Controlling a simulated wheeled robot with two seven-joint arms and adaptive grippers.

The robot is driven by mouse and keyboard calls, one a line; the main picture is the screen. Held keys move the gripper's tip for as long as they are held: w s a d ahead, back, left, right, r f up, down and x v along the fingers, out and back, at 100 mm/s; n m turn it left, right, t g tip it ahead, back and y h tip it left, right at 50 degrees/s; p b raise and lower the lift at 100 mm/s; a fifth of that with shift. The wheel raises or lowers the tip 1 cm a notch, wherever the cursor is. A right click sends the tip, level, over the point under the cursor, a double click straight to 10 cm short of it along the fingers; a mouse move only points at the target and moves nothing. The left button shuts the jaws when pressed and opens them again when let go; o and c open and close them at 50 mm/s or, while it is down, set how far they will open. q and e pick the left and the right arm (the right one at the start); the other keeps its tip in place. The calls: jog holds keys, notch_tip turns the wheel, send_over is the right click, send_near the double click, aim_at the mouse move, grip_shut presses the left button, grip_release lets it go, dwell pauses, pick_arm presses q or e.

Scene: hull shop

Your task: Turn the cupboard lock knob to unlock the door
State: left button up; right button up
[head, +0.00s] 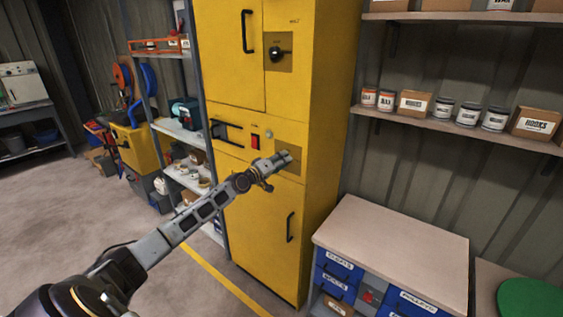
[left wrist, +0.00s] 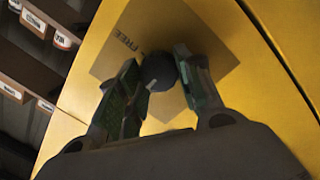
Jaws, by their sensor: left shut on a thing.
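The yellow cupboard (head: 325,130) stands upright in the middle of the head view. My left gripper (head: 286,158) reaches its front at a square plate (head: 294,149) below the upper door. In the left wrist view, a round dark lock knob (left wrist: 158,70) sits on that plate (left wrist: 205,55), which bears the word FREE. My left gripper (left wrist: 160,85) is shut on the knob, one finger on each side. In the head view the gripper hides this knob. The upper door (head: 225,45) looks shut. My right gripper is not in view.
Another dark knob (head: 276,54) sits higher on the cupboard. A red switch (head: 255,141) and black handles (head: 247,32) are on the front. A workbench (head: 390,235) stands close on the right, shelves on both sides.

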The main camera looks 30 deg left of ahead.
pick_arm(q)
jog(key=shift+m, duration=0.7)
jog(key=shift+c, duration=0.3)
jog(key=m, duration=0.5)
jog(key=m+y+p, duration=0.1)
jog(key=m, duration=0.4)
jog(key=m+p, duration=0.1)
jog(key=m, duration=0.4)
jog(key=shift+d+r+m+g+y, duration=0.1)
jog(key=shift+d+m+g+y, duration=0.2)
jog(key=shift+g+y, duration=0.1)
jog(key=o, duration=1)
